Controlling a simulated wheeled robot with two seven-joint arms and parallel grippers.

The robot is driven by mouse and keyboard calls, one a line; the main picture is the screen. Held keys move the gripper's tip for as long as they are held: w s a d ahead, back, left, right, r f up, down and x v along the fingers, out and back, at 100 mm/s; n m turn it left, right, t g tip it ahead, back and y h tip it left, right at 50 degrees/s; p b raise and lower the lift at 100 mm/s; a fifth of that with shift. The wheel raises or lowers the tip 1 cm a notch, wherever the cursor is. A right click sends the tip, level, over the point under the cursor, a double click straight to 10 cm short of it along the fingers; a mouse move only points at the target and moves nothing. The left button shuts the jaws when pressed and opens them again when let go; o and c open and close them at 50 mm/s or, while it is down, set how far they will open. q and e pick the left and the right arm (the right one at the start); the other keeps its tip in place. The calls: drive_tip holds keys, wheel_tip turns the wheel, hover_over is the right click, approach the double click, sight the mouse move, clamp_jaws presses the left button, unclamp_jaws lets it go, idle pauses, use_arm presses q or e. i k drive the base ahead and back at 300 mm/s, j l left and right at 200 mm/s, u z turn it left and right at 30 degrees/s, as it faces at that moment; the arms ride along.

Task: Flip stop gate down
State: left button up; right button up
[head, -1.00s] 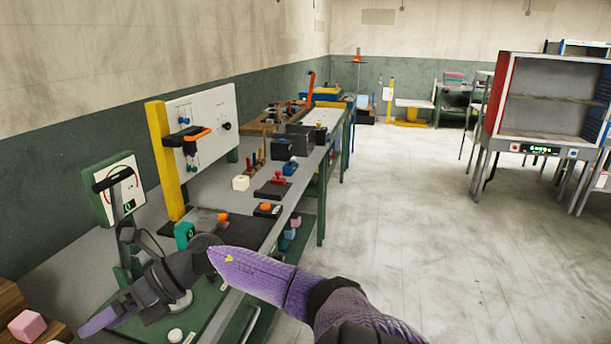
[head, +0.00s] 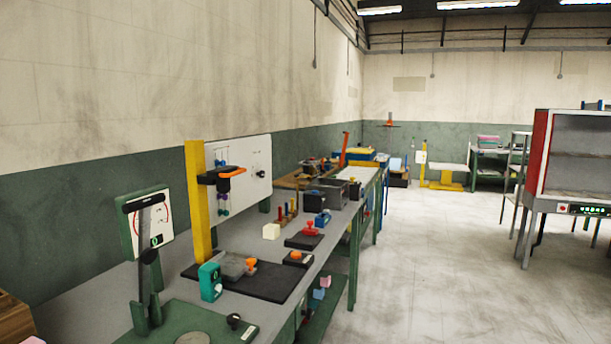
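Neither of my grippers is in the head view. I cannot tell for sure which part is the stop gate. A green press (head: 190,322) with a dark upright lever (head: 150,270) stands at the near left of the bench. Behind it is a yellow post (head: 198,200) beside a white panel (head: 240,155). A black piece with an orange part (head: 228,173) sticks out from the post in front of the panel.
A long grey bench (head: 325,248) runs along the left wall. It carries a teal device (head: 210,282), a black mat (head: 268,280), a cream block (head: 271,231) and a red-knobbed piece (head: 310,229). The floor (head: 440,270) at right is clear. A red-sided cabinet (head: 540,165) stands far right.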

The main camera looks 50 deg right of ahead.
sight(346, 139)
drive_tip(key=i+l+z, duration=0.15)
drive_tip(key=l+z, duration=0.25)
drive_tip(key=i+l+z, duration=0.2)
drive_tip(key=l+z, duration=0.25)
drive_tip(key=i+l+z, duration=0.25)
drive_tip(key=l+z, duration=0.15)
drive_tip(key=i+l+z, duration=0.3)
drive_tip(key=z, duration=0.15)
drive_tip(key=i+l+z, duration=0.4)
drive_tip(key=i, duration=0.25)
drive_tip(key=i+z, duration=0.4)
drive_tip(key=i, duration=0.25)
